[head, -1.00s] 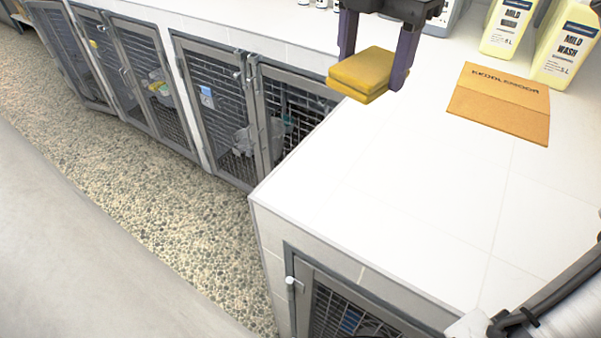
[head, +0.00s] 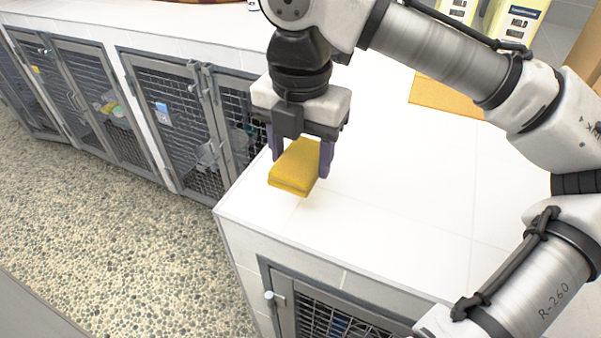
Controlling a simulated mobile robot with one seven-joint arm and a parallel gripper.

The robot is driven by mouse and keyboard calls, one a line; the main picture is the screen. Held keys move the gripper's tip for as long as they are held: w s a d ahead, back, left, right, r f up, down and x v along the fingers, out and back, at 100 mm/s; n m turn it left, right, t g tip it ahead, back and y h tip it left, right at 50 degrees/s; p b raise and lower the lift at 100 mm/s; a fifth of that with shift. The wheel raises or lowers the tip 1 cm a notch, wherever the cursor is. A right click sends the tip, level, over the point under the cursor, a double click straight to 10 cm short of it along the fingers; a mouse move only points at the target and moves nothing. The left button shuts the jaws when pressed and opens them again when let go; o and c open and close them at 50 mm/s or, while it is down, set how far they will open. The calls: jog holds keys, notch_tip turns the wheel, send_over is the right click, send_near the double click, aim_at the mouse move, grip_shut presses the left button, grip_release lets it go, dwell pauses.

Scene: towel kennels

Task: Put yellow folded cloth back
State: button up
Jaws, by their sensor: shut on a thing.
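The yellow folded cloth (head: 296,166) is a thick folded block in the head view. My gripper (head: 300,165) points down and is shut on it, one purple finger on each side. The cloth is near the corner of the white tiled counter (head: 400,205), over its left edge area; I cannot tell how high above the surface it is. Behind it is a row of mesh-door kennels. One kennel (head: 110,100) at the left has yellowish and pale things inside.
A kennel with a blue tag (head: 162,113) stands left of my gripper. Another kennel door (head: 330,315) is under the counter's near corner. Pebbled floor (head: 130,230) is clear.

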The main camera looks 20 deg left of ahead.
aim_at(300, 177)
jog(key=shift+f, duration=2.3)
jog(key=shift+f, duration=0.15)
jog(key=o, duration=0.9)
notch_tip(300, 177, up, 12)
jog(key=shift+r, duration=0.2)
